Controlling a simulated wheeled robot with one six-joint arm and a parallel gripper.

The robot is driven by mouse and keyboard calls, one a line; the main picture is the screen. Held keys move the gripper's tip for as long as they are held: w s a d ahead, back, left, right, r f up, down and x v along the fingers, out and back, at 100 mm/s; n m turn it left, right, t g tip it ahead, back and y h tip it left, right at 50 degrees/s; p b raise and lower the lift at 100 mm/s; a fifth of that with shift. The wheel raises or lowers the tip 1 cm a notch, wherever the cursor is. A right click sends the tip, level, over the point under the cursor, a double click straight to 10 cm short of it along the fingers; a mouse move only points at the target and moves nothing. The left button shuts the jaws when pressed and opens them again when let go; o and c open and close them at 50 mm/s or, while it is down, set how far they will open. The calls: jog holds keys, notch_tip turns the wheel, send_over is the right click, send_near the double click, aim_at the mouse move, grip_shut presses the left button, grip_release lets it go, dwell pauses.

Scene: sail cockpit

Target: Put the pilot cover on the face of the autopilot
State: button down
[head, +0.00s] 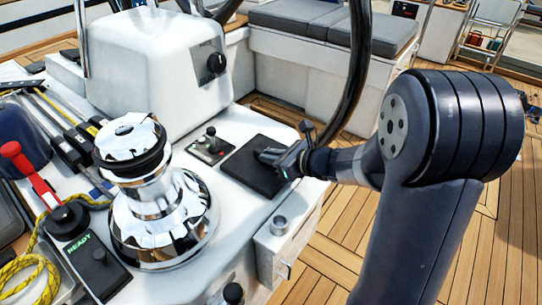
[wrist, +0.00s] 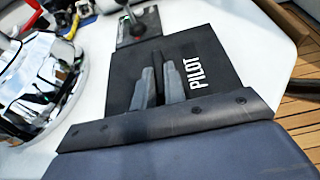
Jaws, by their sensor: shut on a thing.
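The pilot cover is a flat black square (head: 245,172) on the white console in the head view. In the wrist view the cover (wrist: 205,45) shows white PILOT lettering. My gripper (head: 268,156) reaches over it from the right. In the wrist view my gripper (wrist: 157,76) has its two grey fingers close together, shut on a thin dark upright part at the middle of the cover. The autopilot's face is not visible; I cannot tell whether it lies under the cover. The cover looks level and at or very near the console top.
A small panel with a black lever (head: 211,143) sits just left of the cover. A chrome winch (head: 160,205) stands farther left. The wheel rim (head: 350,75) rises behind. A small round metal fitting (head: 279,225) is in front, near the console edge.

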jog(key=c, duration=0.9)
grip_release()
jog(key=shift+r, duration=0.15)
jog(key=shift+r+p, duration=3)
jog(key=shift+r, duration=0.4)
jog(key=shift+f, duration=0.15)
notch_tip(320, 180, down, 7)
jog(key=b, duration=0.6)
jog(key=shift+r, duration=0.2)
